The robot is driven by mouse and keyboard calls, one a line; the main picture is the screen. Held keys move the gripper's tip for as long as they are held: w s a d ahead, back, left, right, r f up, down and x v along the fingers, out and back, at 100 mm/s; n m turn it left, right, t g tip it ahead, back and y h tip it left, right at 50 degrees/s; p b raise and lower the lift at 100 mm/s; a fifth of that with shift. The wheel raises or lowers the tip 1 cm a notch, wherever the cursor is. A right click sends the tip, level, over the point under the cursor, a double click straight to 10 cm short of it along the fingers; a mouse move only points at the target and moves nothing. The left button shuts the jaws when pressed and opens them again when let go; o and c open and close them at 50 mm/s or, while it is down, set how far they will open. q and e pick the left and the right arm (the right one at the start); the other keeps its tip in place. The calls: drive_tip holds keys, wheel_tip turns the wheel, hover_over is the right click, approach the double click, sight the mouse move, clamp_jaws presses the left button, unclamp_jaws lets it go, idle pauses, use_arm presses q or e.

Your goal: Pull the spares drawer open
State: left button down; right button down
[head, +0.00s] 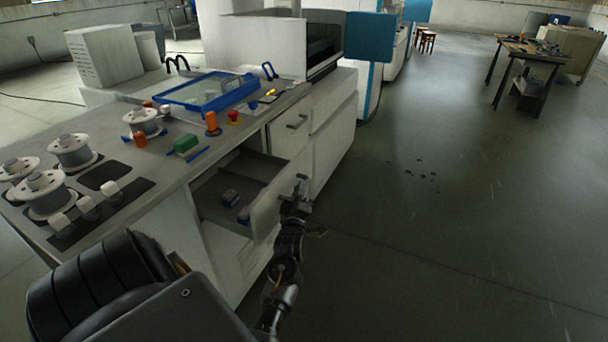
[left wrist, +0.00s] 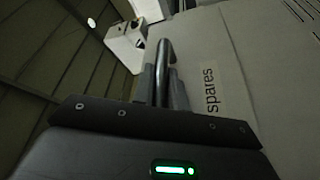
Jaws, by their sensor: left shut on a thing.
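The spares drawer (head: 267,212) stands pulled out from the grey workbench in the head view, its inside showing. A few small grey and blue parts (head: 231,197) lie in it. My left gripper (head: 297,195) is at the drawer's front face, shut on the drawer handle. In the left wrist view the dark bar handle (left wrist: 164,58) runs between the fingers of the left gripper (left wrist: 164,90), beside the printed word "spares" (left wrist: 211,90) on the pale front. My right gripper is in neither view.
The workbench top (head: 182,168) carries several wire spools (head: 72,152), a blue-framed tray (head: 208,92) and small orange and green items. A closed drawer with a handle (head: 297,122) is farther along.

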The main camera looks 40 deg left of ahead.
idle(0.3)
use_arm(q)
drive_tip(key=c, duration=1.4)
unclamp_jaws()
drive_tip(key=v, duration=0.7)
drive_tip(key=shift+s+d+b, duration=0.2)
drive_tip(key=shift+b, duration=0.2)
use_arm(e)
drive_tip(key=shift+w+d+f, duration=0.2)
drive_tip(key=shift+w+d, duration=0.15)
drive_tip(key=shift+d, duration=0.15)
use_arm(q)
drive_tip(key=shift+f, duration=0.1)
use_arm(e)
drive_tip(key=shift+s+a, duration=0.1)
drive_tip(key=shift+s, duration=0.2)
